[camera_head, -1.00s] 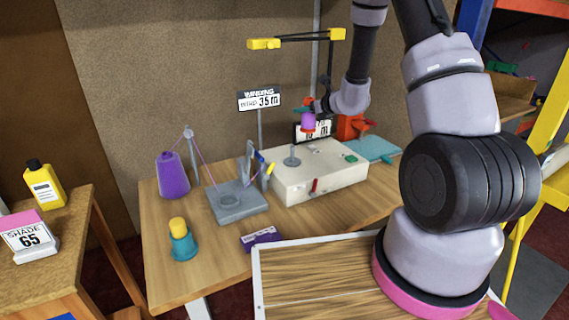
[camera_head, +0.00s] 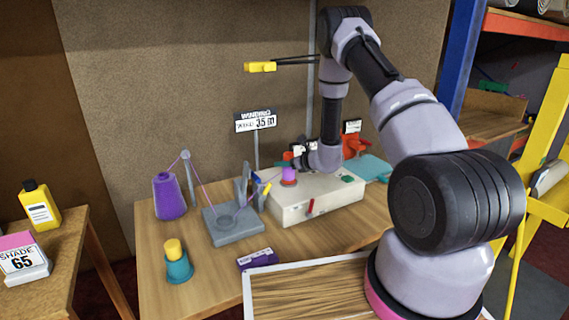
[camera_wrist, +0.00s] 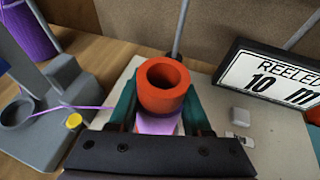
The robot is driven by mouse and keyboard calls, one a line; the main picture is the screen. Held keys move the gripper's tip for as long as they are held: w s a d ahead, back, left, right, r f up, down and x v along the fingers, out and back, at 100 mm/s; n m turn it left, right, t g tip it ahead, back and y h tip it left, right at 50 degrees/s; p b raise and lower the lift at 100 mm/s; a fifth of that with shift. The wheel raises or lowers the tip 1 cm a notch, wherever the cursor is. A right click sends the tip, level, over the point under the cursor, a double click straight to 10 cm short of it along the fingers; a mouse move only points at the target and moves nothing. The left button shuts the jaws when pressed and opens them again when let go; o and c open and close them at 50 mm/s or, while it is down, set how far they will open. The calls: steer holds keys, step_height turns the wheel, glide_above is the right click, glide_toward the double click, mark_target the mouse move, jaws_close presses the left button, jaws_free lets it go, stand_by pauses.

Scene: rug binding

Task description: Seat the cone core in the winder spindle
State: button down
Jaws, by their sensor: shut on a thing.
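The cone core shows in the head view as a small purple body (camera_head: 288,173) low over the top of the cream winder box (camera_head: 325,200). In the wrist view its orange-red ring end (camera_wrist: 164,84) faces the camera, with the purple part below. My gripper (camera_head: 290,160) is shut on the core; its teal fingers lie on both sides of it in the wrist view (camera_wrist: 160,108). The core looks about upright. The winder spindle is hidden at the core's place, so I cannot tell how far the core is down on it.
A grey stand (camera_head: 233,225) with a purple thread stands left of the box. A purple cone (camera_head: 168,197), a yellow-topped teal piece (camera_head: 178,265) and a purple labelled block (camera_head: 257,259) are on the table. A "REELED 10 m" sign (camera_wrist: 272,77) stands close to my gripper.

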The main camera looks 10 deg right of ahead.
steer(key=shift+c, duration=1.8)
jaws_free()
steer(key=shift+f, duration=0.1)
